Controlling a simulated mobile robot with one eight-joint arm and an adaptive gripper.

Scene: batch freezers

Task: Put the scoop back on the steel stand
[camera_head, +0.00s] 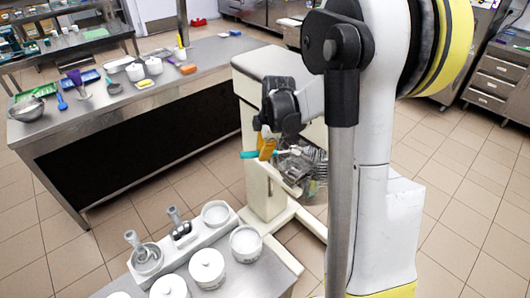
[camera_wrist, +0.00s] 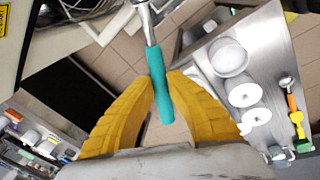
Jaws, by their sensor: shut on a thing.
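My gripper (camera_head: 266,148) is shut on the teal handle of the scoop (camera_head: 249,155), in front of the white freezer. In the wrist view my gripper (camera_wrist: 162,84) has its yellow fingers on both sides of the handle of the scoop (camera_wrist: 161,98). The scoop's metal shaft runs up out of the top of that view, so its far end is cut off. The steel stand (camera_head: 251,281) is at the lower middle of the head view, below and apart from the scoop. The stand (camera_wrist: 276,62) also shows at the right in the wrist view.
The white freezer (camera_head: 248,104), with a wire grille (camera_head: 304,166) at its front, is close to my gripper. Lidded white tubs (camera_head: 207,268) and a white tray (camera_head: 190,243) stand on the steel stand. A long cluttered counter (camera_head: 140,100) is at the left.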

